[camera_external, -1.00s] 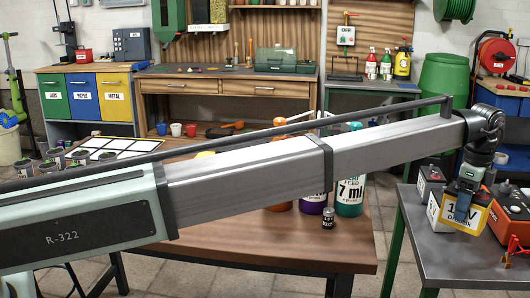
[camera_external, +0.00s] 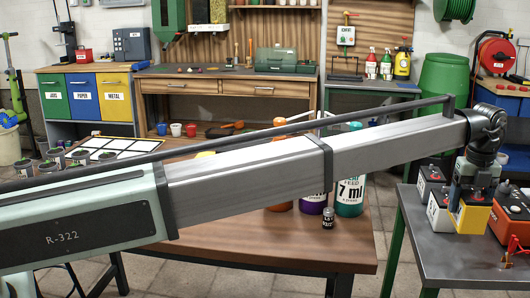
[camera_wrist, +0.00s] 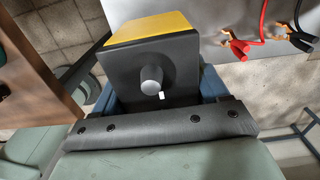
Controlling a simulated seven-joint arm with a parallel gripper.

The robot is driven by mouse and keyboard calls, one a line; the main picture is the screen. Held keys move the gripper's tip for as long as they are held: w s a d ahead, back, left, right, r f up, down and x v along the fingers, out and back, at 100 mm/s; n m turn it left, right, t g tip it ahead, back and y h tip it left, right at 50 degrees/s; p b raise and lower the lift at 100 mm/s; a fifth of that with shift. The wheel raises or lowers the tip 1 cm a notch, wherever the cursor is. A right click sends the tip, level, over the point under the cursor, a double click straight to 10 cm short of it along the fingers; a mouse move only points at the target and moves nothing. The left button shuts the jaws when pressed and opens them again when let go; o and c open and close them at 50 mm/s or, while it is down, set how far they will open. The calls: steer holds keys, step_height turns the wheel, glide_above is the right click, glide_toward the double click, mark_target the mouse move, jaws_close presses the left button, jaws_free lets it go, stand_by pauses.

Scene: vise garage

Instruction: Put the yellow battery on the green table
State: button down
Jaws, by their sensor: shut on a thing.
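The yellow battery (camera_external: 470,219) has a black top and a yellow lower body. In the external view it is at the near right, on or just above a grey-topped table with green legs (camera_external: 450,260); I cannot tell whether it touches the top. My gripper (camera_external: 473,192) points down and is shut on the battery's black upper part, with a blue finger on each side. In the wrist view the battery (camera_wrist: 150,72) sits between the fingers, its round grey terminal facing the camera and a yellow side at the top. Its underside is hidden.
A red-orange case (camera_external: 508,222) is close on the right, with red clamps (camera_external: 506,262) in front. A green barrel (camera_external: 443,90) stands behind.

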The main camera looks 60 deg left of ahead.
steer(key=shift+f, duration=4.9)
steer(key=shift+f, duration=0.15)
jaws_free()
step_height(320, 180, up, 12)
steer(key=shift+r, duration=0.1)
